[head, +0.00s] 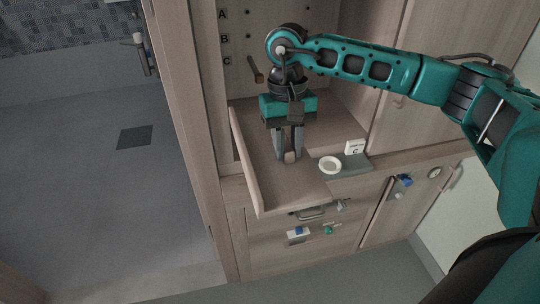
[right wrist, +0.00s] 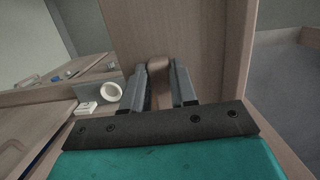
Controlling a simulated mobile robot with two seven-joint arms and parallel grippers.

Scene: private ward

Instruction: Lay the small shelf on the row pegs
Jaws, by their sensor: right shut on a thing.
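My right gripper (head: 289,157) points down over the wooden counter (head: 300,190) in the cabinet. It is shut on a small brown wooden piece with a rounded end (head: 291,157), which also shows between the fingers in the right wrist view (right wrist: 158,68). A thin wooden board (head: 245,165) stands on edge along the counter's left side; I cannot tell whether it is the small shelf. One wooden peg (head: 256,70) sticks out of the back wall by row C. My arm may hide others. My left gripper is not in view.
A white ring (head: 330,165) and a white card marked C (head: 354,147) are on a grey pad (head: 350,164) at the counter's right. Letters A, B and C (head: 227,61) mark the rows of holes. Drawers (head: 290,218) are below. Open floor (head: 90,200) lies left.

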